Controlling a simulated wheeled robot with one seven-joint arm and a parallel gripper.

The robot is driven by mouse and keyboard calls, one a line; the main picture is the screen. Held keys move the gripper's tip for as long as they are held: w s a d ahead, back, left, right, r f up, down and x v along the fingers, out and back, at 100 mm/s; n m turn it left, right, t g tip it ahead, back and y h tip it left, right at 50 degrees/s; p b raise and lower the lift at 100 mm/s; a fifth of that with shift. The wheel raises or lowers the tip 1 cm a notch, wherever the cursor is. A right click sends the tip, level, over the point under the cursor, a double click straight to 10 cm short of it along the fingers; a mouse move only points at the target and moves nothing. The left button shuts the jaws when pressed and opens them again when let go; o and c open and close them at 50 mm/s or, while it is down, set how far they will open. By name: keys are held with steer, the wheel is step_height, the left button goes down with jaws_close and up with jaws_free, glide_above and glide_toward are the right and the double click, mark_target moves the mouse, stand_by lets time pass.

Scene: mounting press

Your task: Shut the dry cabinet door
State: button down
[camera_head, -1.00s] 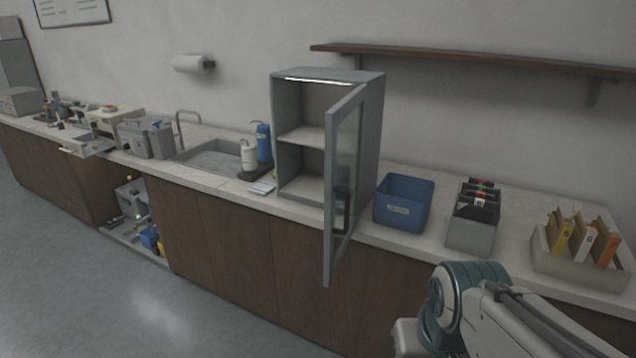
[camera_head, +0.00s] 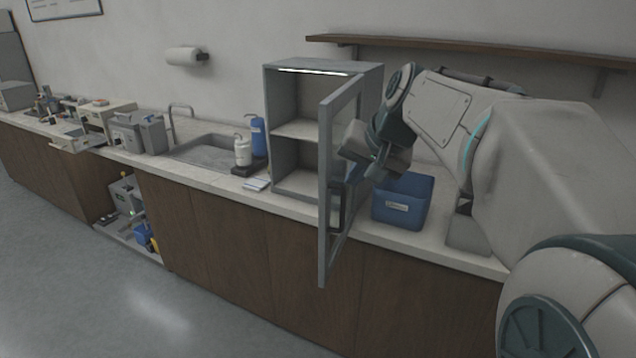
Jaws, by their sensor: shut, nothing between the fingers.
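The grey dry cabinet (camera_head: 292,184) stands on the counter with two empty-looking compartments and a lit strip at its top front. Its framed glass door (camera_head: 325,215) is hinged on the right and stands wide open, sticking out past the counter's front edge. A dark handle (camera_head: 336,208) shows on the door's lower part. My gripper (camera_head: 352,172) is shut and empty, at the right side of the door, close to the glass. Its fingertips are partly hidden behind the door frame, and I cannot tell whether they touch it.
A blue bin (camera_head: 404,212) sits on the counter just under my wrist. Two bottles (camera_head: 243,152) on a dark tray and a small white pad (camera_head: 256,184) lie left of the cabinet. A wooden shelf (camera_head: 340,41) hangs above. The floor left of the door is clear.

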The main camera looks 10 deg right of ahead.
steer(key=w, duration=0.1)
steer(key=p, duration=0.1)
glide_toward(328, 198)
steer(key=x, duration=0.4)
steer(key=shift+f, duration=0.35)
steer(key=shift+w+a, duration=0.1)
steer(key=shift+a, duration=0.05)
